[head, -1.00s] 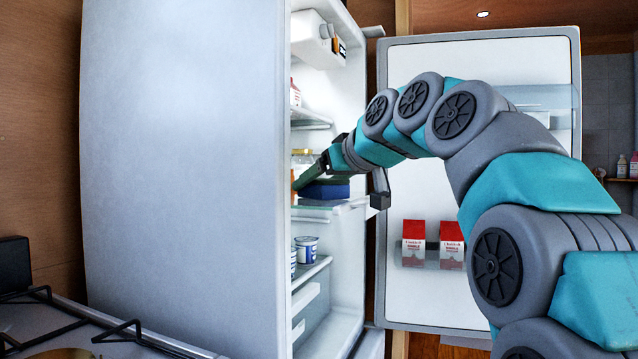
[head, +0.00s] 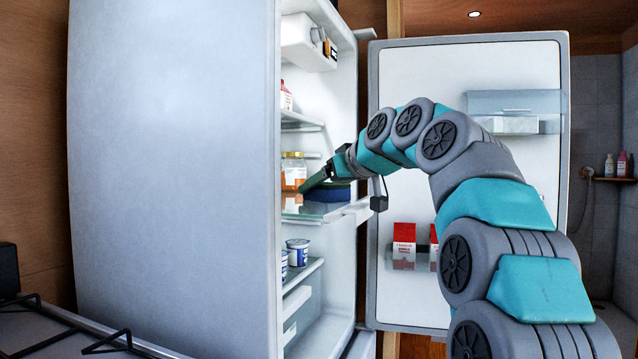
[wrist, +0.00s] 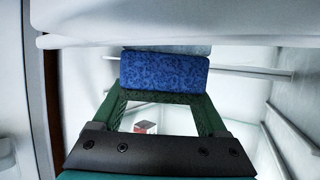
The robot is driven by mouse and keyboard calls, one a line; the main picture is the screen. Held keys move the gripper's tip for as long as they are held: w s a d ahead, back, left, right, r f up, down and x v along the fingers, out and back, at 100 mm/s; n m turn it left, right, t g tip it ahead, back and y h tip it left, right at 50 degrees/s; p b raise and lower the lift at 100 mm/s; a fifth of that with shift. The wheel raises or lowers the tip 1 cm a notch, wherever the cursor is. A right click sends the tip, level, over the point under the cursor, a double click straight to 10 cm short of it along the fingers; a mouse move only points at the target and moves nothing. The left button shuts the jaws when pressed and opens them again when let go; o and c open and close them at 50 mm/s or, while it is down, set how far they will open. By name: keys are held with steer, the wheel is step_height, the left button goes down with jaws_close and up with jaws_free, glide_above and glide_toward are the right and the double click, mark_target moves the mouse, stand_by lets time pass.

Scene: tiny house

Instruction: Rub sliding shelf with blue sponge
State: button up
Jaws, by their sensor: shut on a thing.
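The blue sponge (head: 328,192) is inside the open fridge, at the level of the sliding shelf (head: 340,211), a clear pane with a white front end. The sponge looks close to the shelf's top; I cannot tell whether it touches. My gripper (head: 318,181) is shut on the sponge, reaching in from the right with its green fingers slanting down to the left. In the wrist view, the blue patterned sponge (wrist: 164,73) spans the tips of my gripper (wrist: 163,96). The fingers hide part of the sponge in the head view.
A jar (head: 293,170) stands left of the sponge. Yogurt cups (head: 298,251) stand on the shelf below, and a carton (head: 286,97) is above. The open fridge door (head: 420,75) is at right, holding red-and-white cartons (head: 404,246). A hob (head: 60,335) lies at lower left.

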mark_target(309, 204)
steer(key=shift+w+d, duration=0.1)
steer(key=shift+w, duration=0.3)
steer(key=shift+s+a+f+b, duration=0.1)
steer(key=shift+s+a+b, duration=0.15)
steer(key=shift+s, duration=0.3)
steer(key=shift+s+a+f+b, duration=0.1)
steer(key=shift+s+b, duration=0.25)
steer(key=shift+s, duration=0.25)
steer(key=shift+s+a+b, duration=0.2)
steer(key=shift+s+b, duration=0.1)
steer(key=shift+s, duration=0.25)
steer(key=shift+s+a+r+b, duration=0.1)
steer(key=shift+s+a+b, duration=0.15)
steer(key=shift+s, duration=0.4)
steer(key=shift+s+a+f+b, duration=0.15)
steer(key=shift+s+a, duration=0.1)
steer(key=shift+s, duration=0.45)
steer(key=shift+s+a+r+b, duration=0.15)
steer(key=shift+s+a+b, duration=0.1)
steer(key=shift+s, duration=0.4)
steer(key=shift+r, duration=0.2)
steer(key=shift+r+p, duration=2.6)
steer(key=shift+r, duration=0.35)
step_height(309, 204, up, 3)
steer(key=p, duration=0.2)
steer(key=shift+p, duration=0.3)
